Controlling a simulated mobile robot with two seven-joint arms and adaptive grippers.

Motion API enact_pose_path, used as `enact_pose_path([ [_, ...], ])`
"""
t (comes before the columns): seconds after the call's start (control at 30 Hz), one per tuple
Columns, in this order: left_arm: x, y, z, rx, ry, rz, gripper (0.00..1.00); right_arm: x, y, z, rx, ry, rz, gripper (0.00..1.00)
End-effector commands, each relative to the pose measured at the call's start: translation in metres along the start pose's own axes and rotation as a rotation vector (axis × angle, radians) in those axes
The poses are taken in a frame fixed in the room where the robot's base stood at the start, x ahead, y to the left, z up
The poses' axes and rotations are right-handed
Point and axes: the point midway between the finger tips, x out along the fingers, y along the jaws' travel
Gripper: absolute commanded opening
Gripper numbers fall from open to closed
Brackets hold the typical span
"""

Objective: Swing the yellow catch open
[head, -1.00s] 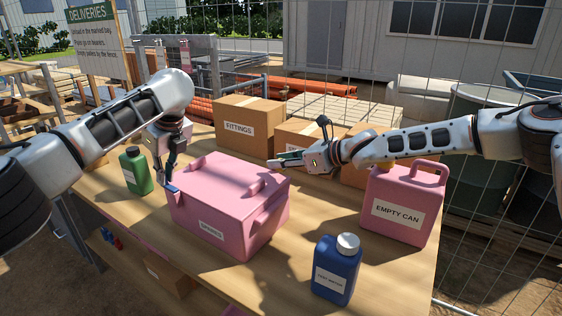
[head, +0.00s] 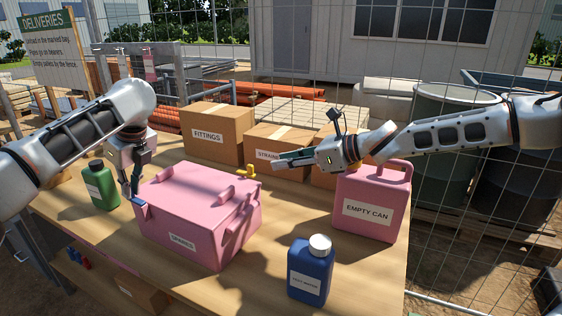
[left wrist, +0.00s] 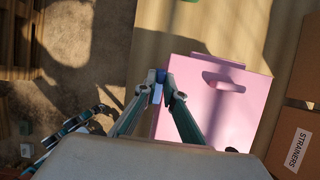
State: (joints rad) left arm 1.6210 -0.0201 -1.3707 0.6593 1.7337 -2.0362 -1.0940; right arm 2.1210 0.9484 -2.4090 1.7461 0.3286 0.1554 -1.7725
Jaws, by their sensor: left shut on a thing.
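A pink box (head: 198,215) labelled SPARES stands on the wooden table. A small yellow part (head: 250,171), which looks like the catch, shows just behind the box's far right edge; whether it touches the box is unclear. My left gripper (head: 138,196) is at the box's left corner. It is shut on a small blue part (left wrist: 161,75), seen between the fingertips in the left wrist view. My right gripper (head: 288,160) is empty, a little right of the yellow part and apart from it. The spacing of its fingers is hard to tell.
A green bottle (head: 102,188) stands left of the box. A blue bottle (head: 310,270) and a pink can (head: 370,207) labelled EMPTY CAN stand to the right. Cardboard boxes (head: 213,134) line the back. Bare table lies between the pink box and the can.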

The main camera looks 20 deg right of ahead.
Motion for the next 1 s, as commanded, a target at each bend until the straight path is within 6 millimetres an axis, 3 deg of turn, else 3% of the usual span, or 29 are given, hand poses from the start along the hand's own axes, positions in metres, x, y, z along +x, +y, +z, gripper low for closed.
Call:
enact_pose_path([
  [0.23,0.000,0.001,0.002,-0.001,-0.003,0.002,0.00,0.000,0.000,0.000,0.000,0.000,0.000,0.26],
  [0.3,0.000,0.001,0.002,-0.001,-0.003,0.002,0.25,0.000,0.000,0.000,0.000,0.000,0.000,0.26],
  [0.33,0.000,0.001,0.002,-0.001,-0.003,0.001,0.29,0.000,0.000,0.000,0.000,0.000,0.000,0.26],
  [0.73,-0.004,0.000,0.001,0.000,-0.001,0.000,0.29,0.000,0.000,0.000,0.000,0.000,0.000,0.26],
  [0.87,-0.019,-0.001,0.001,0.000,-0.001,-0.002,0.29,0.000,0.000,0.000,0.000,0.000,0.000,0.26],
  [1.0,-0.047,-0.001,0.001,0.001,-0.002,-0.003,0.29,0.000,0.000,0.001,0.000,-0.001,0.000,0.26],
])
